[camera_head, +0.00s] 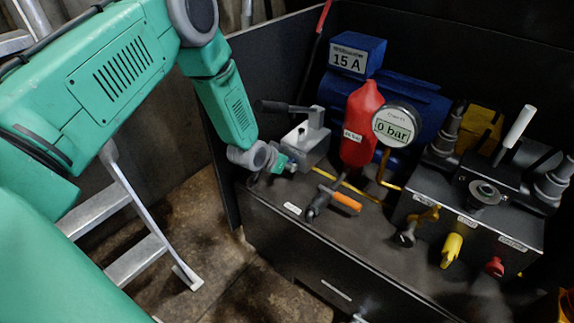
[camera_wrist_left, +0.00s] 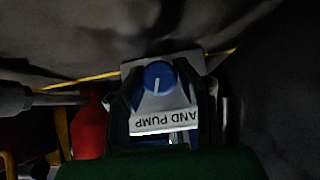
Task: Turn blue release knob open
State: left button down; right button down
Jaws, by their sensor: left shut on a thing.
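The blue release knob (camera_wrist_left: 158,77), with a white pointer line, sits on the front of the grey hand pump block in the left wrist view. Below it is a white label (camera_wrist_left: 165,121) ending in "AND PUMP". In the head view the grey hand pump (camera_head: 307,140) stands at the left of the bench, and its knob is hidden by my arm. My left gripper (camera_head: 284,163) is at the pump's front left. In the wrist view its dark fingers (camera_wrist_left: 160,84) lie on both sides of the knob, shut on it. My right gripper is not in view.
A red accumulator (camera_head: 361,125) and a gauge (camera_head: 396,126) reading 0 bar stand right of the pump. A valve block (camera_head: 470,222) with yellow and red knobs is at right. A ladder (camera_head: 130,235) stands at left.

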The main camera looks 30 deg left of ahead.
pick_arm(q)
jog(key=shift+s, duration=0.1)
jog(key=c, duration=1.2)
grip_release()
jog(key=v, duration=1.2)
